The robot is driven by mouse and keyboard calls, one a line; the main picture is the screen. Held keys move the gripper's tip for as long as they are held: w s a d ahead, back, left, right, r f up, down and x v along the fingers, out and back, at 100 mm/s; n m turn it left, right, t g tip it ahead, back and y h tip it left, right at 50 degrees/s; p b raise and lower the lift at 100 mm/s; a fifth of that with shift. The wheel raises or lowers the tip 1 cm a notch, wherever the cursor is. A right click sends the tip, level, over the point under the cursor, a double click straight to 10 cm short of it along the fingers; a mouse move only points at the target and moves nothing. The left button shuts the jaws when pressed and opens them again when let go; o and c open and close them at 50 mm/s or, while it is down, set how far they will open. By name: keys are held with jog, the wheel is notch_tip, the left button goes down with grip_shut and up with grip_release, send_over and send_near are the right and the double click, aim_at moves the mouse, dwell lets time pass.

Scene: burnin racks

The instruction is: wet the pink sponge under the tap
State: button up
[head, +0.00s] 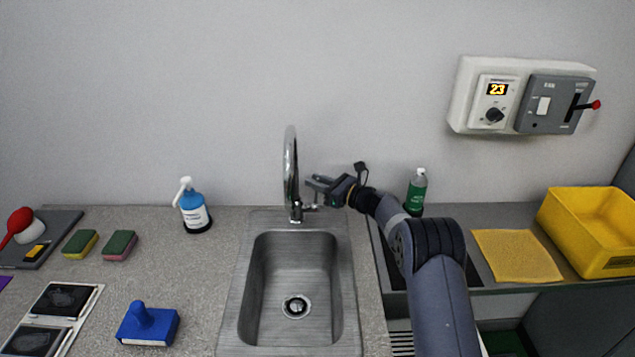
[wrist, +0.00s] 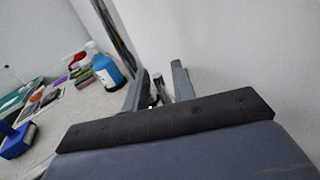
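The pink sponge (head: 120,245), with a green top and a pink lower layer, lies on the counter left of the sink. The chrome tap (head: 291,165) stands upright behind the basin, with a small lever (head: 311,207) at the right of its base. No water shows from it. My gripper (head: 314,186) is just right of the tap and above the lever, its fingers pointing left. In the wrist view my gripper (wrist: 158,90) has its fingers apart, with a small part of the tap (wrist: 157,84) showing between them. I cannot tell whether they touch it.
The sink (head: 295,275) is empty. A yellow-green sponge (head: 80,244), a blue pump bottle (head: 194,208) and a blue-handled block (head: 148,326) are on the left counter. A green bottle (head: 416,192), yellow cloth (head: 516,256) and yellow bin (head: 600,235) are on the right.

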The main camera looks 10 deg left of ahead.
grip_shut()
jog(key=shift+f+b, duration=0.1)
jog(key=shift+b, duration=0.25)
jog(key=shift+s+d+f+n+b, duration=0.1)
jog(key=shift+s+f+n+b, duration=0.15)
jog(key=shift+b, duration=0.85)
jog(key=shift+s+r+n+y+b, duration=0.15)
jog(key=shift+s+n+y+b, duration=0.2)
jog(key=shift+b, duration=0.7)
jog(key=shift+d+r, duration=0.1)
jog(key=shift+r, duration=0.1)
